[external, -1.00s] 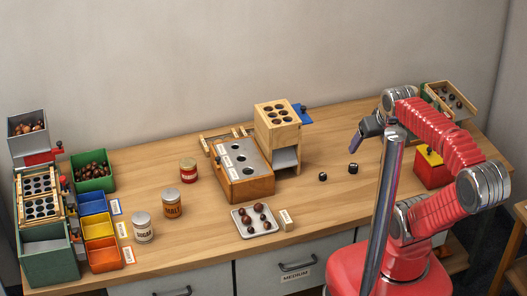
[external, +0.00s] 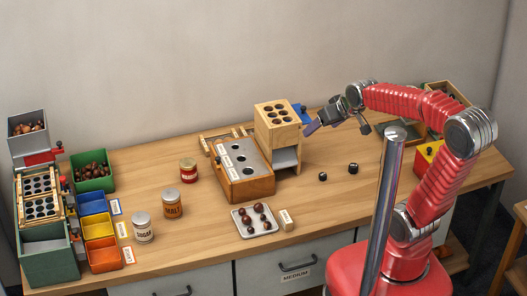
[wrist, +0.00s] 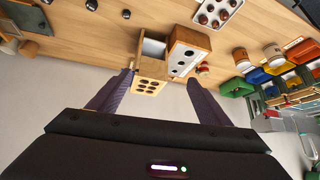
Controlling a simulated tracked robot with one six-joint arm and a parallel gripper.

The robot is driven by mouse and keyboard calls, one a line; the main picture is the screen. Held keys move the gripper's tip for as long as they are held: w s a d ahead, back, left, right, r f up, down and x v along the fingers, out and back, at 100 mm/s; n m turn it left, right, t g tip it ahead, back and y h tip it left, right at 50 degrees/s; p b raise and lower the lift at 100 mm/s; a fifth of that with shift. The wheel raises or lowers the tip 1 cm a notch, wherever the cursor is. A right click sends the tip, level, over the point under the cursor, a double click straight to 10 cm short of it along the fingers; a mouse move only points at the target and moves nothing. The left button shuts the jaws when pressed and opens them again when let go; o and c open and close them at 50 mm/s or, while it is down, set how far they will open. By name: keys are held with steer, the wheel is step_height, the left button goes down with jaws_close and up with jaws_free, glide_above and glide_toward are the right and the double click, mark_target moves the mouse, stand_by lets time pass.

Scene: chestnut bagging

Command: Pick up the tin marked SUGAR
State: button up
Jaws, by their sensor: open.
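The tin marked SUGAR (external: 143,229) is white with a grey lid. It stands upright on the bench at the left, right of the yellow and orange bins. In the wrist view a pale tin (wrist: 273,53) at the right appears to be the same one, seen upside down. My gripper (external: 338,126) is open and empty, in the air to the right of the wooden block with holes, far right of the SUGAR tin. Its two fingers also show apart in the wrist view (wrist: 164,82).
An orange tin (external: 172,205) stands just right of the SUGAR tin, and a red tin (external: 188,171) farther back. A tray (external: 240,222) of chestnuts, a wooden box (external: 243,181) and the holed block (external: 277,127) lie between my gripper and the tins. Bare bench lies in front of the tins.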

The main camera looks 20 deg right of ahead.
steer(key=w+a+f+n+t+y, duration=0.1)
steer(key=w+a+f, duration=0.25)
steer(key=a, duration=0.65)
steer(key=w+a+f+n+y, duration=0.2)
steer(key=w+a+f, duration=0.15)
steer(key=a, duration=0.55)
steer(key=w+a+f+n+t+y, duration=0.1)
steer(key=w+a+f, duration=0.25)
steer(key=a, duration=0.65)
steer(key=n+t+y, duration=0.1)
steer(key=n+y, duration=0.2)
steer(key=y, duration=0.1)
glide_toward(149, 222)
steer(key=w+a, duration=0.2)
steer(key=shift+w+a+f, duration=0.1)
steer(key=shift+w+f, duration=0.05)
steer(key=shift+f, duration=0.3)
steer(key=shift+x, duration=4.3)
